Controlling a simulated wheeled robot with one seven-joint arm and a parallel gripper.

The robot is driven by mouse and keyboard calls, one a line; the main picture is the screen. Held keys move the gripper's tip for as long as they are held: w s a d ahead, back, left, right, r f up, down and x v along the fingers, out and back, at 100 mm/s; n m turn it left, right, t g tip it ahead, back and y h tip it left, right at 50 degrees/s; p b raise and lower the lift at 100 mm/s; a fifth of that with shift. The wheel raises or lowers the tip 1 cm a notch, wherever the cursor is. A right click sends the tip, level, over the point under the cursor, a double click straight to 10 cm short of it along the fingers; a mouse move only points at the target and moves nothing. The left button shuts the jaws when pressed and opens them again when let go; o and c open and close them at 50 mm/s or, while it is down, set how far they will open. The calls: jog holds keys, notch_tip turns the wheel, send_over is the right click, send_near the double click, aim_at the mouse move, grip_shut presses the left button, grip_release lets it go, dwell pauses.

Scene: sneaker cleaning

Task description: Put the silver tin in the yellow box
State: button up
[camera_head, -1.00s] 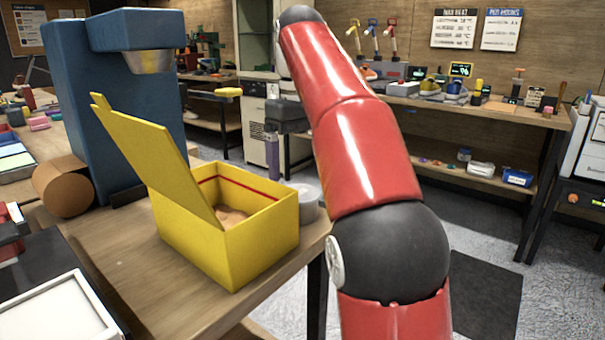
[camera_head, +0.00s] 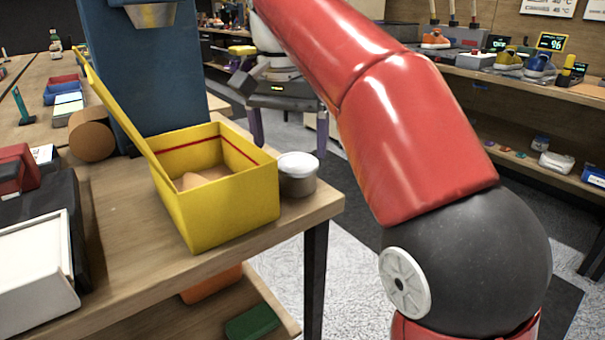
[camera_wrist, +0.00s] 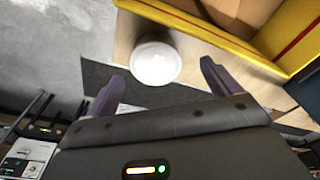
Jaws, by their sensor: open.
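The silver tin (camera_head: 298,176), round with a pale lid, stands upright on the table by the right edge, just right of the yellow box (camera_head: 232,205). The box's hinged lid (camera_head: 128,128) is raised on the left, and something brown lies inside. My gripper (camera_head: 289,143) is open, with its purple fingers beyond the tin in the head view. In the wrist view the tin (camera_wrist: 155,62) appears between and ahead of the fingertips (camera_wrist: 163,73), and the gripper looks empty. The box's wall (camera_wrist: 215,42) is close beside the tin. I cannot tell whether tin and box touch.
A tall blue machine (camera_head: 145,70) stands behind the box, with a brown cylinder (camera_head: 91,136) to its left. A white-topped tray (camera_head: 35,260) lies at the front left. The wooden table (camera_head: 130,255) is clear in front of the box.

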aim_at(296, 162)
jog(key=f, duration=0.1)
jog(key=f+b, duration=0.1)
jog(key=f, duration=0.1)
jog(key=d+f, duration=0.1)
jog(key=f, duration=0.1)
jog(key=shift+w+d+f+b, duration=0.1)
jog(key=shift+w+f+b, duration=0.15)
jog(key=shift+w+b, duration=0.15)
jog(key=shift+c, duration=0.4)
jog(key=c, duration=1)
jog(key=shift+r, duration=0.1)
